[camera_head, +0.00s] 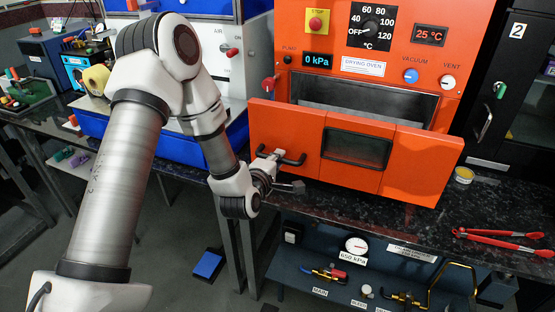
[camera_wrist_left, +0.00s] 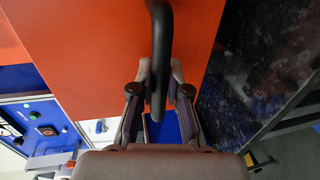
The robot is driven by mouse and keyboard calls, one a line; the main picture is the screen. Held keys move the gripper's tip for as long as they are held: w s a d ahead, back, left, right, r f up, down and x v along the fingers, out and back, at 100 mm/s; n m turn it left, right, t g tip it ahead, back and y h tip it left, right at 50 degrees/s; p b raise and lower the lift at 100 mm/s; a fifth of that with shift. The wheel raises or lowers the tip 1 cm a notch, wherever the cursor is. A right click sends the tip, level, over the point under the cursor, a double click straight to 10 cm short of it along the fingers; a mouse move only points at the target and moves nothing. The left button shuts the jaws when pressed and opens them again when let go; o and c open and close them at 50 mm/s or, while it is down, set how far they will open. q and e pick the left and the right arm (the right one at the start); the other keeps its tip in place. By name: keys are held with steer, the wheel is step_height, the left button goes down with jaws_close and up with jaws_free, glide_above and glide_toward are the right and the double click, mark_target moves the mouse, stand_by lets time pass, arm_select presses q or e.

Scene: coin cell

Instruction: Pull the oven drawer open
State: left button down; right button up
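The orange oven drawer (camera_head: 408,165) has a dark window in its front. The front stands out from the drying oven (camera_head: 340,20), and a grey cavity shows above and behind it, so the drawer is at least partly open. Its black bar handle (camera_head: 293,161) is at the left of the front. My left gripper (camera_head: 275,160) is at this handle. In the left wrist view the handle (camera_wrist_left: 161,50) runs between the two fingers of my left gripper (camera_wrist_left: 161,78), which close on it from both sides. My right gripper is in neither view.
The dark speckled counter (camera_head: 400,212) runs below the drawer. Red tongs (camera_head: 505,241) and a small yellow tin (camera_head: 464,175) lie to the right. A lower shelf holds a gauge (camera_head: 356,246) and valves. A black cabinet (camera_head: 520,100) stands at right.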

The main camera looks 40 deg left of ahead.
arm_select(q)
steer(key=c, duration=1.1)
jaws_free()
steer(key=shift+w, duration=0.1)
steer(key=shift+c, duration=0.2)
steer(key=v, duration=0.7)
steer(key=shift+s, duration=0.2)
steer(key=s+d+f+m+g+h+p, duration=0.1)
steer(key=s+d+f+m+g+h, duration=0.25)
steer(key=f, duration=0.55)
steer(key=s+d+f+m+g+p, duration=0.1)
steer(key=s+d+f+m+g, duration=0.25)
steer(key=s+f, duration=0.4)
steer(key=s+d+f+m+g, duration=0.4)
steer(key=s+f+m+g, duration=0.4)
steer(key=s+f+m, duration=0.3)
steer(key=s+m, duration=0.2)
steer(key=s, duration=0.2)
steer(key=shift+d+g, duration=0.2)
steer(key=shift+g, duration=0.1)
